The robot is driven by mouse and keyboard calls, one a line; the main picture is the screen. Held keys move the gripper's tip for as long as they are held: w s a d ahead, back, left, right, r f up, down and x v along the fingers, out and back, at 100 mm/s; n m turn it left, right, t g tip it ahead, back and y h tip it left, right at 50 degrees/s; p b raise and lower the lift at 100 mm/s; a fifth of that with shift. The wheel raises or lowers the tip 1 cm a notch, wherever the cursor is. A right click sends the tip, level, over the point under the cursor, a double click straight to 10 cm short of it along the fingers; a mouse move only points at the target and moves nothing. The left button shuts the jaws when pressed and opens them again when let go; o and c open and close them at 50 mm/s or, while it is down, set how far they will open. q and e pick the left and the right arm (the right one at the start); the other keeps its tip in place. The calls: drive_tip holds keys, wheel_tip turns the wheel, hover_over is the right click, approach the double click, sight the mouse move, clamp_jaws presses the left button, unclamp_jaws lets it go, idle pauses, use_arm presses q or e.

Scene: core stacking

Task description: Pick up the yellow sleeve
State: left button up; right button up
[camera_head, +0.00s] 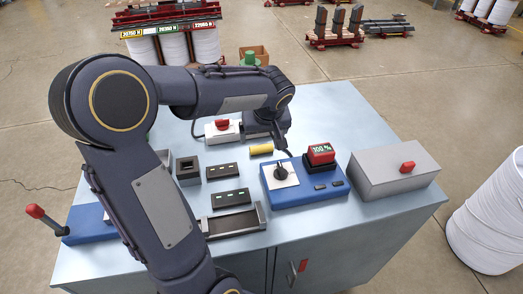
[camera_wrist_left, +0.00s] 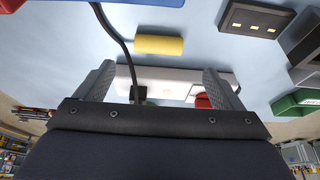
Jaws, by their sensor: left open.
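The yellow sleeve (camera_head: 261,149) lies on its side on the light blue bench top, left of the blue control box. It also shows in the left wrist view (camera_wrist_left: 159,44), lying crosswise beyond the fingers, fully visible. My left gripper (camera_head: 274,132) reaches over the bench just behind the sleeve, its fingers partly hidden in the head view. In the left wrist view its two fingers (camera_wrist_left: 160,76) stand wide apart, with nothing held between them. The sleeve is apart from the fingers. My right gripper is not in view.
A blue control box (camera_head: 297,190) with a black knob and a "100 %" display stands right of the sleeve. Black panels (camera_head: 222,171) lie to its left. A pale box with a red knob (camera_head: 222,126) stands behind; a dark cable (camera_wrist_left: 118,42) runs near the left finger.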

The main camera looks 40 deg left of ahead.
sight(261, 146)
use_arm(q)
drive_tip(key=x, duration=0.7)
drive_tip(key=shift+w+f+p, duration=0.1)
drive_tip(key=shift+f+p, duration=0.05)
drive_tip(key=shift+p, duration=0.25)
drive_tip(key=c, duration=1.1)
drive_tip(key=shift+o, duration=0.2)
